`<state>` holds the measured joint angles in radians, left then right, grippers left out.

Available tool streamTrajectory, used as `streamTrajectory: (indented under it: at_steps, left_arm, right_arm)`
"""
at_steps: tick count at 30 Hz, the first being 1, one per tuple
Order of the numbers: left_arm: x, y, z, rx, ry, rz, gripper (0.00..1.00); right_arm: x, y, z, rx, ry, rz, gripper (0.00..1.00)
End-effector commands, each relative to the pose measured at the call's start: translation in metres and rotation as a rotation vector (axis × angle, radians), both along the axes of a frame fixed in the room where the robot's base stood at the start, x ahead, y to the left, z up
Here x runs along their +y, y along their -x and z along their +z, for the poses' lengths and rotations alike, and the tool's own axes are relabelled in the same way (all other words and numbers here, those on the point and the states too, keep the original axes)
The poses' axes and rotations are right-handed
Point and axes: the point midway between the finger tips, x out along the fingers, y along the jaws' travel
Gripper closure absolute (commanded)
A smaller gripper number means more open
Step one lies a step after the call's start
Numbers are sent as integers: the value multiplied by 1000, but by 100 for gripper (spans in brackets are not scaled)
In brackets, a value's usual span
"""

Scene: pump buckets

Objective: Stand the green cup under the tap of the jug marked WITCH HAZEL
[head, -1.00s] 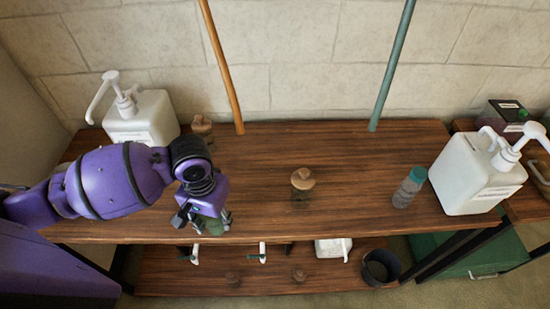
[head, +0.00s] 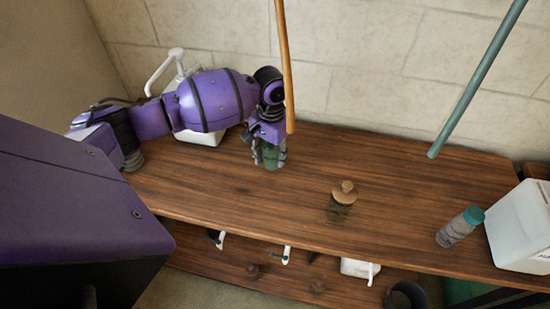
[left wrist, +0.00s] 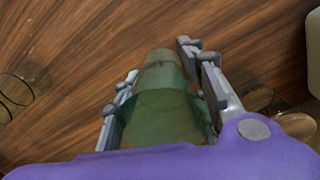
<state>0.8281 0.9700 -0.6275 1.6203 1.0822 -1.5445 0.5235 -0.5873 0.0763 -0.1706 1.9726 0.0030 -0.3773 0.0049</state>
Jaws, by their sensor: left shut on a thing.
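The green see-through cup (head: 271,162) is between the fingers of my left gripper (head: 269,153), which is shut on it. In the left wrist view the cup (left wrist: 160,105) is upright between both fingers; I cannot tell whether its base touches the wood. A white pump jug (head: 200,136) stands at the back left, mostly hidden behind my left arm, its label out of sight. Another white jug (head: 520,228) stands at the right edge, cut off, its label unreadable. Which one is marked WITCH HAZEL I cannot tell. My right gripper is not in view.
An orange pole (head: 285,70) and a green pole (head: 475,85) are at the back.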

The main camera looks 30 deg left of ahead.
Motion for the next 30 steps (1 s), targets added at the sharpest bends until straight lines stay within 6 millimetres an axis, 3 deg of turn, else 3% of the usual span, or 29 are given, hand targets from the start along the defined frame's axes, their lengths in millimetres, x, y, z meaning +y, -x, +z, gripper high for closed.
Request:
streamTrajectory:
  at_steps: [7,13,25,26,30]
  left_arm:
    - [4,-17,-2,1,1,1,87]
    - [5,-16,-33,1,-1,1,87]
    - [4,-15,-38,-1,1,0,87]
    - [4,-16,-38,-2,1,0,58]
    - [4,-15,-38,-1,0,0,41]
  right_arm:
    - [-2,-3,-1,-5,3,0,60]
    - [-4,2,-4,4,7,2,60]
    - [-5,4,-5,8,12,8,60]
    - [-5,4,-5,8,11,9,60]
    - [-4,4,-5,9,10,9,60]
